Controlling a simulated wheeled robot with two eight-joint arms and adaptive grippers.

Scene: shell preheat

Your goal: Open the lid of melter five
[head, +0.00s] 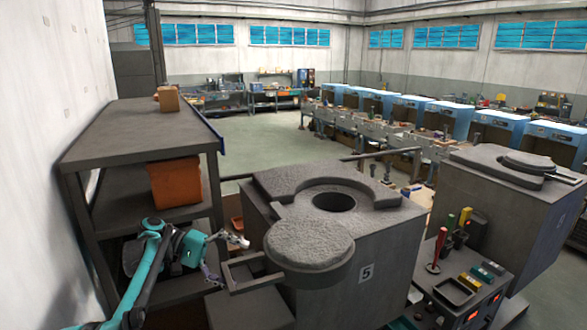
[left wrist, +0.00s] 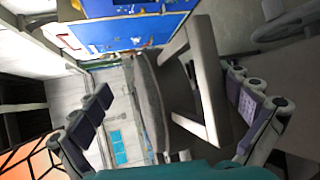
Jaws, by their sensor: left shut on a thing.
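Melter five (head: 345,265) is a grey block with a "5" on its side. Its round hole (head: 334,201) shows uncovered in the top. The thick round lid (head: 308,245) lies swung out to the front left, beside the hole, overhanging the melter's edge. A square handle frame (head: 243,272) juts from the lid's left. My left gripper (head: 225,247) is at that handle, shut on it. In the left wrist view, the handle (left wrist: 207,85) and lid edge (left wrist: 150,100) lie between the spread fingers of the gripper (left wrist: 170,105); the exact contact is hard to see. My right gripper is out of view.
A grey shelf (head: 130,132) with an orange box (head: 175,183) stands close at left, near my left arm. A second melter (head: 500,205) stands at right. A control box with levers (head: 462,285) stands right of melter five. Blue machines line a bench behind.

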